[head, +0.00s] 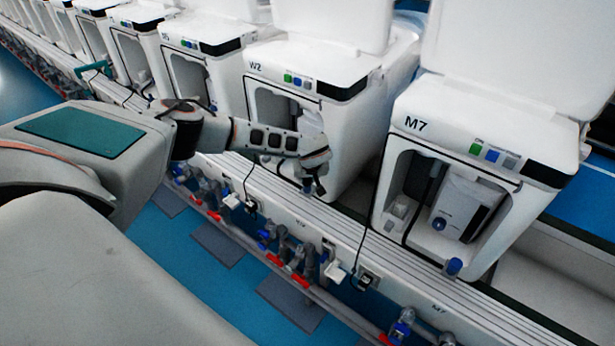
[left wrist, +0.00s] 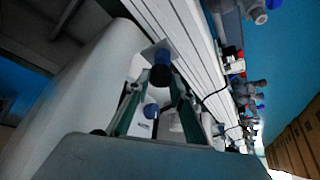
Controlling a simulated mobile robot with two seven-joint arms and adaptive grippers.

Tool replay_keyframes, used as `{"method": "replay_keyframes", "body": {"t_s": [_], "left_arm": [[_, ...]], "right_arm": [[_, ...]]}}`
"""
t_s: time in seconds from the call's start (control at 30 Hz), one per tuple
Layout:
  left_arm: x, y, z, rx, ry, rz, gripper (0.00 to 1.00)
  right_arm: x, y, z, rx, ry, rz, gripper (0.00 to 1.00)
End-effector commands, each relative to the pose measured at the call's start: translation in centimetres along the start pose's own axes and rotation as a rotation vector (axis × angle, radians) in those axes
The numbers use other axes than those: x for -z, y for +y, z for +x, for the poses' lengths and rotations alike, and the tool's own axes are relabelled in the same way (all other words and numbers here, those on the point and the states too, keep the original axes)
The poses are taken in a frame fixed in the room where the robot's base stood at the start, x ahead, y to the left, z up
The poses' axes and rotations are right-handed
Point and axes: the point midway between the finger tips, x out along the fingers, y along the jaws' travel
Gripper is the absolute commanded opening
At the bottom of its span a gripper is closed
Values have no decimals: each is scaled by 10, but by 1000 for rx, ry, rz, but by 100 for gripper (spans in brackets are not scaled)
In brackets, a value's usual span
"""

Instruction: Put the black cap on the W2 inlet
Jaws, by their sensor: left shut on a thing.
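The W2 toilet unit (head: 300,62) is the white one left of the M7 unit in the head view. My left gripper (head: 318,180) is at its front lower corner. In the left wrist view its two green fingers (left wrist: 161,88) close on a small round black cap (left wrist: 161,76). The blue W2 inlet (left wrist: 162,56) shows directly beyond the cap, in line with it. The cap and inlet look very near or touching; I cannot tell whether the cap is seated. In the head view the gripper hides most of the cap. My right gripper is out of view.
The M7 unit (head: 480,140) stands to the right, with its own blue inlet (head: 453,267) at the front. A white ridged rail (head: 400,262) runs below the units. Pipes with red and blue valves (head: 285,250) lie in front. More units continue left.

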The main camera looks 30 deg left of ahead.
Motion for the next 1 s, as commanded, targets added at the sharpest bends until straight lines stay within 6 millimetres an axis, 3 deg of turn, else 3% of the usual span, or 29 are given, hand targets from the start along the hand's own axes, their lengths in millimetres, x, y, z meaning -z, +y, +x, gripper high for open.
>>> {"method": "replay_keyframes", "body": {"t_s": [0.1, 0.13, 0.17, 0.6, 0.77, 1.0], "left_arm": [[-1, 0, 1, 0, 0, 0, 14], [0, 0, 1, 0, 0, 0, 30], [0, 0, 1, 0, 0, 0, 38], [3, 0, -5, -1, 1, -1, 39], [9, 1, -28, -4, 2, 1, 39], [9, 1, -80, -5, 3, 1, 39]], "right_arm": [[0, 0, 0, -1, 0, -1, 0], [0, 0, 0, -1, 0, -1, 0], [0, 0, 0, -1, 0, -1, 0], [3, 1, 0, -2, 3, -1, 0], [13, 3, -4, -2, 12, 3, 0], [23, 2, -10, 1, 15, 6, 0]]}}
